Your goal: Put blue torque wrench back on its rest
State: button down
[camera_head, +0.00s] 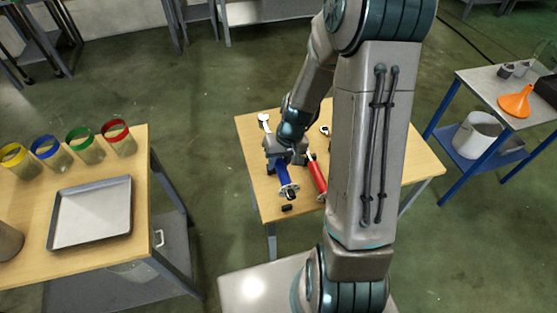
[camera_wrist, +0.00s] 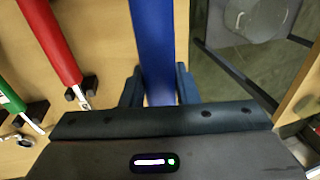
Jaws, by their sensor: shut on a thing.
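The blue torque wrench (camera_head: 283,174) is over the wooden table (camera_head: 253,128), its blue handle pointing toward the table's front edge. My gripper (camera_head: 277,160) is shut on it. In the wrist view the blue handle (camera_wrist: 153,45) runs between the two fingers of my gripper (camera_wrist: 158,88). A small black rest block (camera_head: 287,208) shows at the front edge, just beyond the wrench's handle end. I cannot tell whether the wrench touches the table or a rest. A pale wrench head (camera_head: 264,119) shows behind my gripper.
A red wrench (camera_head: 317,176) lies close to the right of the blue one; it also shows in the wrist view (camera_wrist: 50,40), with a green one (camera_wrist: 12,98) beyond. My arm hides the table's middle. A left table holds a tray (camera_head: 91,214) and several coloured-rim cups.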

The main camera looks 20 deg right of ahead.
jog(key=shift+f+b, duration=0.2)
jog(key=shift+b, duration=0.25)
jog(key=shift+d+b+x, duration=0.2)
jog(key=shift+b+x, duration=0.65)
jog(key=shift+x, duration=0.05)
jog(key=shift+d+b+x, duration=0.2)
jog(key=shift+b+x, duration=0.65)
jog(key=shift+x, duration=0.05)
jog(key=shift+d+b+x, duration=0.2)
jog(key=shift+b+x, duration=0.65)
jog(key=shift+x, duration=0.05)
jog(key=shift+s+f+b, duration=0.2)
jog(key=shift+f+b, duration=0.2)
jog(key=shift+b, duration=0.15)
jog(key=shift+f+b, duration=0.3)
jog(key=shift+b, duration=0.05)
jog(key=shift+d+b+x, duration=0.2)
jog(key=shift+b+x, duration=0.65)
jog(key=shift+x, duration=0.05)
jog(key=c, duration=1)
grip_release()
jog(key=shift+s, duration=0.1)
jog(key=shift+c, duration=0.2)
